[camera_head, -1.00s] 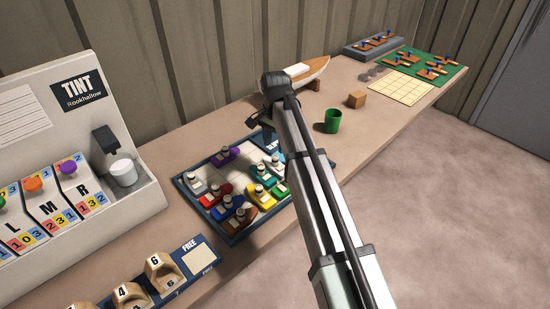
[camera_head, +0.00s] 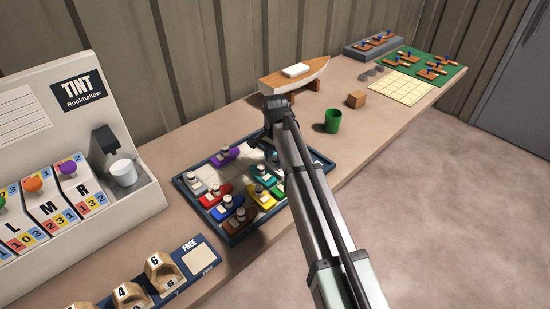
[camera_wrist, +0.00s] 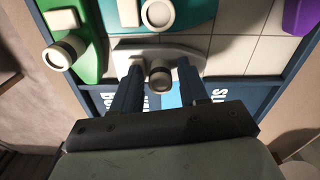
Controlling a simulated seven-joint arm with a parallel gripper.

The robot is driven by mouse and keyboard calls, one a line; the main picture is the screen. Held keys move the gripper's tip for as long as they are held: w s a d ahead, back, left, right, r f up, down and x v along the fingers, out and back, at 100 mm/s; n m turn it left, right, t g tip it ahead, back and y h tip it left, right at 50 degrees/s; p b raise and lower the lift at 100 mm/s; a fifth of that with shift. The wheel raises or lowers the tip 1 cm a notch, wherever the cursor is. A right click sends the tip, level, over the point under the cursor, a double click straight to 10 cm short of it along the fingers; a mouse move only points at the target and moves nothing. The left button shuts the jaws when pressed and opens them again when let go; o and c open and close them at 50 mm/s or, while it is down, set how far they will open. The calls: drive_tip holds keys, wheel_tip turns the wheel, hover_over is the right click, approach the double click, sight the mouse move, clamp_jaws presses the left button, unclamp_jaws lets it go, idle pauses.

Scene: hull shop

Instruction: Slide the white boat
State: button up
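The sliding tray (camera_head: 236,237) has a dark blue rim and holds several coloured toy boats with round funnels. In the head view my gripper (camera_head: 272,152) is down at the tray's far right part and hides most of this boat. Another pale boat (camera_head: 196,187) sits at the tray's left.
A teal boat (camera_wrist: 185,12) and a green boat (camera_wrist: 88,50) lie close by; a purple boat (camera_wrist: 302,15) is farther right. A model boat on a stand (camera_head: 296,80) is behind my arm. A green cup (camera_head: 332,121) and wooden block (camera_head: 356,100) stand right of the tray.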

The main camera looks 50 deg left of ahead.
clamp_jaws()
idle(0.4)
drive_tip(key=a, duration=1.3)
drive_tip(key=shift+c, duration=0.3)
unclamp_jaws()
drive_tip(key=shift+a, duration=0.1)
drive_tip(key=shift+o, duration=1.2)
wheel_tip(320, 180, up, 14)
